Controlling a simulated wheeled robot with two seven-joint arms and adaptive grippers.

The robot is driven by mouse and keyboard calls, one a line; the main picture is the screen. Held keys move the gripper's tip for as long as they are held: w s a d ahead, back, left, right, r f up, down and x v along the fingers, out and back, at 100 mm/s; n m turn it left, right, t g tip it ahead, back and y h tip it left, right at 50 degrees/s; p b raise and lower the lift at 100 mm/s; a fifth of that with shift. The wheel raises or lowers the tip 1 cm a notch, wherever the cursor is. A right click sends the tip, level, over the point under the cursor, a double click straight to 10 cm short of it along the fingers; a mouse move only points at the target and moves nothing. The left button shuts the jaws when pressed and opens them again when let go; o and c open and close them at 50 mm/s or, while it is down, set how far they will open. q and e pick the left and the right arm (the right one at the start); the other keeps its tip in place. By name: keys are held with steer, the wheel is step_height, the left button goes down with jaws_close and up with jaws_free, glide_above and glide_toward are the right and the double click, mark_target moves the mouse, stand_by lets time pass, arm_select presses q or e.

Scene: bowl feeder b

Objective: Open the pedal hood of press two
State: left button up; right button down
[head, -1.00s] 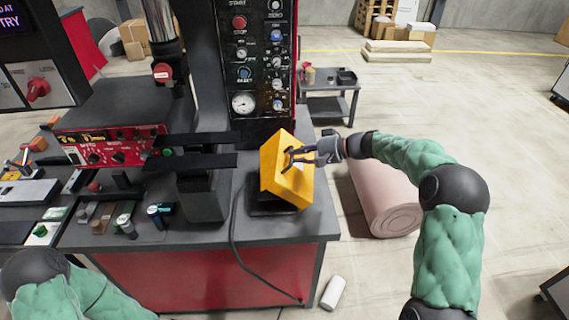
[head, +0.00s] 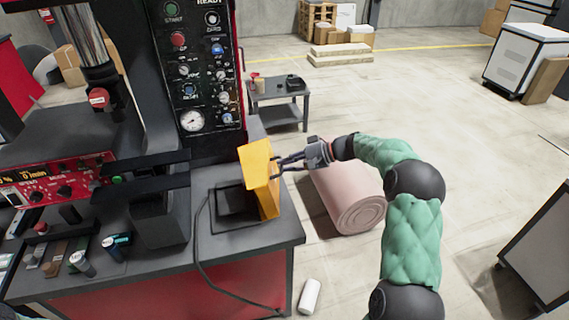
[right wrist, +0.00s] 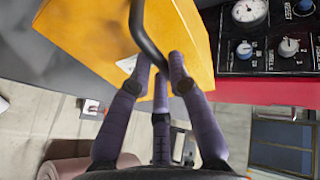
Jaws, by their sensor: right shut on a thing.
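The yellow pedal hood (head: 257,165) stands tipped up on the right end of the press table, its open side facing left. The black pedal base (head: 232,208) is uncovered to its left; its inside is too dark to make out. My right gripper (head: 281,167) is at the hood's right side. In the right wrist view, the fingers of this gripper (right wrist: 160,75) are closed around the black bar handle (right wrist: 143,40) on the yellow hood (right wrist: 92,42). My left gripper is out of view.
The press control panel (head: 205,75) rises behind the hood. A black cable (head: 203,250) runs down the table front. A pink roll (head: 350,200) lies on the floor to the right, below my right arm. A small grey cart (head: 278,100) stands behind.

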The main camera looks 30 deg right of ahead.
steer(key=shift+s+a+f, duration=0.1)
steer(key=shift+a+f, duration=0.15)
steer(key=shift+f, duration=0.25)
steer(key=shift+s+a+f, duration=0.1)
steer(key=shift+a+f, duration=0.15)
steer(key=shift+f, duration=0.2)
steer(key=c, duration=1.4)
jaws_free()
steer(key=shift+w, duration=0.1)
steer(key=shift+o, duration=1.2)
steer(key=shift+w+f, duration=0.1)
steer(key=shift+w, duration=0.3)
steer(key=shift+r, duration=0.35)
steer(key=shift+s+d+r, duration=0.1)
steer(key=shift+s+d, duration=0.15)
steer(key=shift+d, duration=0.1)
steer(key=v, duration=1.1)
steer(key=shift+d, duration=0.15)
steer(key=shift+s+r, duration=0.1)
